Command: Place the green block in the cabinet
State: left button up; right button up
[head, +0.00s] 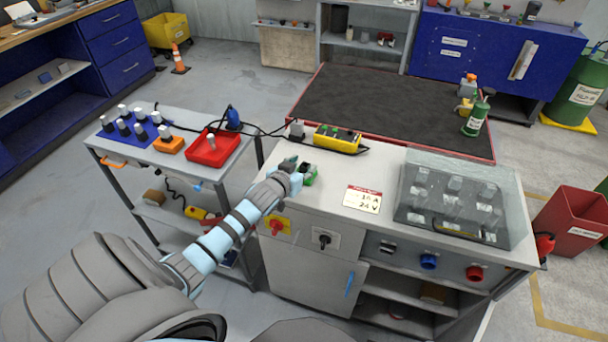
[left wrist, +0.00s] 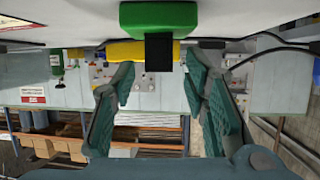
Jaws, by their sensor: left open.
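The green block (head: 309,174) has a dark part on it and sits on the light top of the grey bench, near its left end. In the left wrist view the green block (left wrist: 160,16) is at the top edge, with its black part (left wrist: 158,52) in line with the gap between my fingers. My left gripper (head: 289,165) is open and empty, close beside the block. Its spread fingers also show in the left wrist view (left wrist: 157,78). The cabinet door (head: 305,275) with a blue handle is in the bench front. My right gripper is not in view.
A yellow control box (head: 338,139) with a cable lies behind the block. A clear cover (head: 452,200) and a label card (head: 362,198) are to the right. A cart with a red tray (head: 228,137) stands left. Knobs stick out of the bench front.

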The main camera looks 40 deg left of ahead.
pick_arm(q)
jog(key=shift+x, duration=1.3)
jog(key=shift+s, duration=0.15)
grip_shut()
jog(key=shift+r, duration=0.1)
